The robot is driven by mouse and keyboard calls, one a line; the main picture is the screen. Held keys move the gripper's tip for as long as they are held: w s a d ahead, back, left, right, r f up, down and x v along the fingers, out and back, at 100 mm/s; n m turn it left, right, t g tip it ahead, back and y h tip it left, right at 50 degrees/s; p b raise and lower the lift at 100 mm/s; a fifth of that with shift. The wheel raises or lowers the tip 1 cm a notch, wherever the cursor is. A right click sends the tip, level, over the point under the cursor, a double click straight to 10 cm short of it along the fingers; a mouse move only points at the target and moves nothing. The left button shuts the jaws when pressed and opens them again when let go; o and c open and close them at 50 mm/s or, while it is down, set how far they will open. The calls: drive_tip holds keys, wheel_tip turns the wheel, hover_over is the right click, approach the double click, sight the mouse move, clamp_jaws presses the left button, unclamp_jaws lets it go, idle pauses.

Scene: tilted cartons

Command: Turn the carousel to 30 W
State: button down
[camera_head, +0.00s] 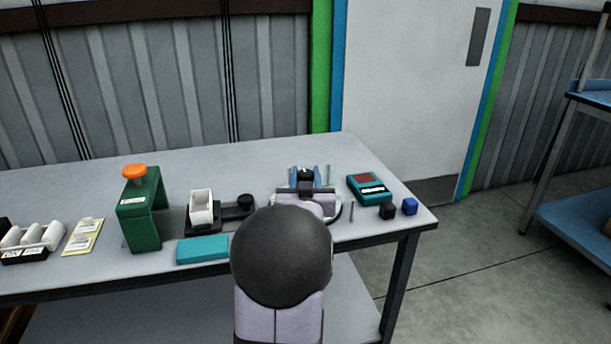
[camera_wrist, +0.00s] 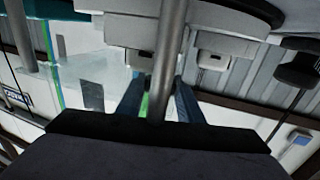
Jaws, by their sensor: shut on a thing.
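The carousel (camera_head: 335,210) is near the right end of the table. Upright metal posts (camera_head: 328,174) stand on it, and my arm hides most of it. In the wrist view the curved grey edge of a disc (camera_wrist: 235,12) crosses the top. My gripper (camera_head: 306,178) is at the carousel, its blue fingers partly seen past my arm. In the wrist view its fingers (camera_wrist: 158,98) stand on both sides of a metal post (camera_wrist: 170,45) and are shut on it. Any scale or 30 W mark on the carousel is too small or hidden to read.
Right of the carousel are a teal meter (camera_head: 368,188), a black cube (camera_head: 387,211), a blue cube (camera_head: 410,206) and a thin grey peg (camera_head: 351,212).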

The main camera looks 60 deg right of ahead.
drive_tip(key=shift+n+t+y, duration=0.6)
drive_tip(key=shift+n+t, duration=0.1)
drive_tip(key=shift+t, duration=0.2)
drive_tip(key=shift+s+r+n+t+y+p, duration=0.1)
drive_tip(key=shift+n+t+y+p, duration=0.65)
drive_tip(key=shift+t, duration=0.15)
drive_tip(key=n+t+y+p, duration=0.2)
drive_tip(key=y+p, duration=0.1)
drive_tip(key=shift+n+t, duration=0.3)
drive_tip(key=shift+n, duration=0.05)
drive_tip(key=shift+n+t+y+p, duration=0.3)
drive_tip(key=shift+y+p, duration=0.2)
drive_tip(key=shift+y, duration=0.05)
drive_tip(key=c, duration=1.2)
unclamp_jaws()
drive_tip(key=shift+v, duration=3.6)
